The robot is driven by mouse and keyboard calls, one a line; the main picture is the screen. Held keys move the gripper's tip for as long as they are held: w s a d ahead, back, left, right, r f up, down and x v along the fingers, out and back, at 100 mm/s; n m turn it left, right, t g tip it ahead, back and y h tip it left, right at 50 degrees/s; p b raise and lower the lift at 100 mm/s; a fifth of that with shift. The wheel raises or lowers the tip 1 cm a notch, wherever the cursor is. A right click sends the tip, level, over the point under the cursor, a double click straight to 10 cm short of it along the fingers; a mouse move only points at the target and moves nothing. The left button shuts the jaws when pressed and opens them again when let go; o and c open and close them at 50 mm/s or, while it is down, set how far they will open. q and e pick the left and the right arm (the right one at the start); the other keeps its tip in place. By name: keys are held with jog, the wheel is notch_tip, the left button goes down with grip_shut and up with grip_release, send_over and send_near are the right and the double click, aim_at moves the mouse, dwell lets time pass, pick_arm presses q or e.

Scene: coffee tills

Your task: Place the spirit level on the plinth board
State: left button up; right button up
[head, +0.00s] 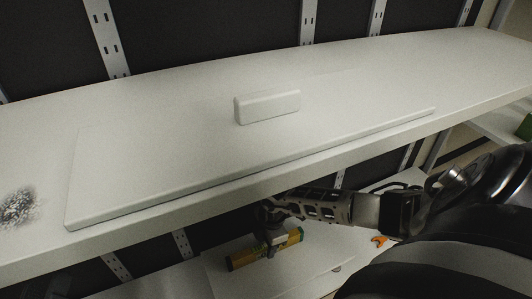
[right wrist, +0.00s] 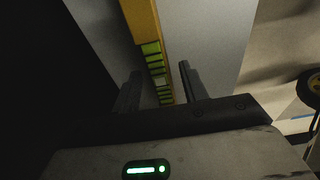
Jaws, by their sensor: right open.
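The spirit level (head: 240,259), a yellow bar with green parts, lies on the lower white shelf. In the right wrist view the spirit level (right wrist: 152,55) runs between my two fingers. My right gripper (head: 273,246) is open over the level, its fingers either side of it; contact is not clear. In the right wrist view the fingers of my right gripper (right wrist: 158,88) stand apart. A long, thin white board (head: 170,160), apparently the plinth board, lies flat on the upper shelf. My left gripper is not in view.
A white block (head: 268,106) stands on the board's back part. The upper shelf (head: 420,75) overhangs the lower shelf (head: 320,262), with its front edge above my right forearm. A small orange object (head: 379,241) lies right of the level. A dark speckled patch (head: 18,207) marks the upper shelf's left end.

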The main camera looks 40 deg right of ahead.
notch_tip(320, 180, up, 3)
jog(key=shift+d+f+p, duration=0.1)
jog(key=shift+f+p, duration=0.1)
jog(key=shift+p, duration=0.3)
pick_arm(q)
jog(key=f+p, duration=0.1)
jog(key=g+y+p, duration=0.1)
jog(key=s+f+g+p, duration=0.1)
jog(key=shift+s+a+f+m+y+p, duration=0.1)
jog(key=shift+a+f+m+y+p, duration=0.2)
jog(key=shift+a+f+y+p, duration=0.1)
pick_arm(e)
notch_tip(320, 180, up, 8)
jog(key=d, duration=0.1)
jog(key=shift+s, duration=0.2)
jog(key=shift+f, duration=0.15)
pick_arm(q)
jog(key=shift+r, duration=0.1)
